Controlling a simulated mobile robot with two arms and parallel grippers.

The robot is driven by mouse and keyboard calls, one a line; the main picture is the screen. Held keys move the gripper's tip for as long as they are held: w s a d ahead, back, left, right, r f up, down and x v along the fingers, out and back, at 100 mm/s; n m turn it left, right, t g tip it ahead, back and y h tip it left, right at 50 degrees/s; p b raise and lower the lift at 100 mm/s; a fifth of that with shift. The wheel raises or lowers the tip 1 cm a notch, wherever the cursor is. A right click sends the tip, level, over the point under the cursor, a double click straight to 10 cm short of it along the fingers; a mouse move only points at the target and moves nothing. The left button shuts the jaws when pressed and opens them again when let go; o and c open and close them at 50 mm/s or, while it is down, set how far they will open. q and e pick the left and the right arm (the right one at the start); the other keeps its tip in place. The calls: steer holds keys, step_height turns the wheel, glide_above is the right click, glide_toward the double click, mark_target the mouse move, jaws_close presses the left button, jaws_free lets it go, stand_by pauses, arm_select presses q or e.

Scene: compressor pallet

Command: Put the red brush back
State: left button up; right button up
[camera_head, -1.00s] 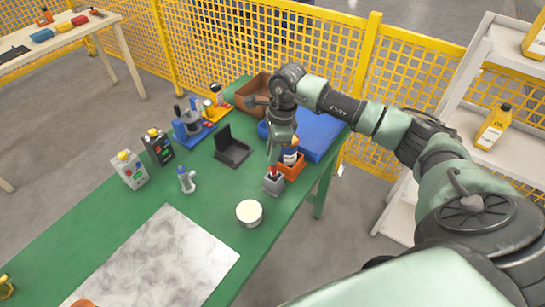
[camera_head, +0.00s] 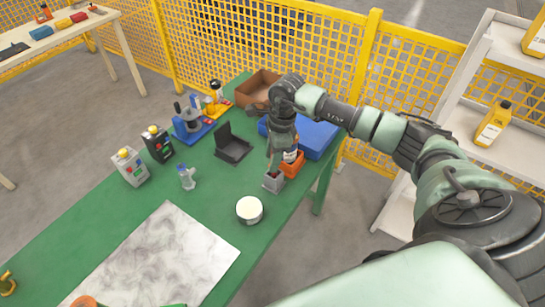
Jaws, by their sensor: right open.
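My right gripper (camera_head: 278,157) points down over the right end of the green table, open, with its fingers just above and behind a small grey holder (camera_head: 273,183). A small reddish part (camera_head: 273,173) shows at the top of this holder, close under the fingers. It may be the red brush, but it is too small and too covered by the gripper to tell. I cannot see the fingers touching it. My left gripper is not in view.
An orange holder with a bottle (camera_head: 291,166) stands right beside the gripper, with a blue case (camera_head: 316,138) behind. A black open box (camera_head: 232,147) and a round white-topped tin (camera_head: 249,210) are nearby. A marbled plate (camera_head: 155,260) lies in front. Yellow mesh fencing stands behind.

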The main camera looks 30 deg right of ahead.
steer(key=shift+r, duration=0.2)
step_height(320, 180, up, 12)
steer(key=d+b, duration=0.1)
steer(key=b, duration=0.1)
steer(key=shift+s+d+b, duration=0.35)
steer(key=shift+f, duration=0.15)
